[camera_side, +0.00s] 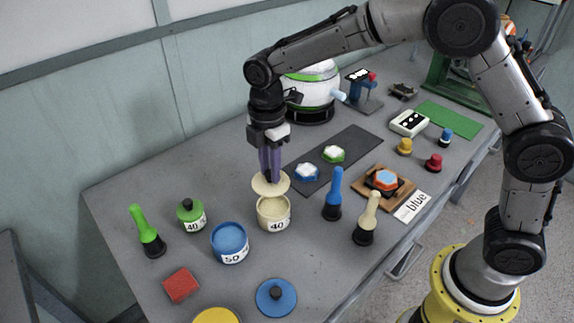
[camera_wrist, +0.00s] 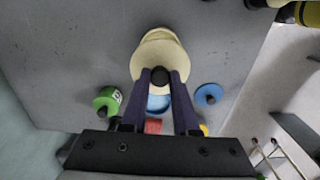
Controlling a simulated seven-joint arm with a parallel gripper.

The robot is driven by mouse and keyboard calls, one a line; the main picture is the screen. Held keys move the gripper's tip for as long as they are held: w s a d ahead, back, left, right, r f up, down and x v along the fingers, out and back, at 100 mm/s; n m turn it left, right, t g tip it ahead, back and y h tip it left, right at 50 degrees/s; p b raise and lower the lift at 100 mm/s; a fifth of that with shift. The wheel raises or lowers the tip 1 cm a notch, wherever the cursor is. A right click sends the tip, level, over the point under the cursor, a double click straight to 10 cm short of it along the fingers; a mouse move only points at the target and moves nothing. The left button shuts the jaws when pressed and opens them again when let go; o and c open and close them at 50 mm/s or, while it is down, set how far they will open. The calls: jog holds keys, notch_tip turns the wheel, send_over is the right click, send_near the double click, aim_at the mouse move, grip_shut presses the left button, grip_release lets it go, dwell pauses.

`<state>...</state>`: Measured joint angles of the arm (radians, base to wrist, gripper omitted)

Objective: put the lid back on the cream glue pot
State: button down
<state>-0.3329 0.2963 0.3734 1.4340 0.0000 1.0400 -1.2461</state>
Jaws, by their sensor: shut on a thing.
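The cream glue pot (camera_side: 273,218), labelled 40, stands open on the table in the side view, with cream glue showing inside. My gripper (camera_side: 269,178) is shut on the dark knob of the cream lid (camera_side: 284,186). The lid hangs slightly tilted just above the pot's back rim; I cannot tell whether they touch. In the wrist view, the fingers of my gripper (camera_wrist: 159,77) close on the knob, and the lid (camera_wrist: 150,62) covers most of the pot, whose edge (camera_wrist: 157,35) shows past it.
The open blue pot (camera_side: 230,247) stands close at the left, with its blue lid (camera_side: 276,298) on the table in front. The green pot (camera_side: 191,216) is lidded. Green (camera_side: 148,235), blue (camera_side: 334,195) and cream (camera_side: 368,220) brushes stand upright nearby. A dark mat (camera_side: 345,150) lies behind.

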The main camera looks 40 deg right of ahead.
jog(key=shift+d+f, duration=0.2)
jog(key=shift+f, duration=3.3)
jog(key=shift+f, duration=0.2)
jog(key=shift+c, duration=0.6)
grip_release()
jog(key=shift+r, duration=3.5)
grip_shut()
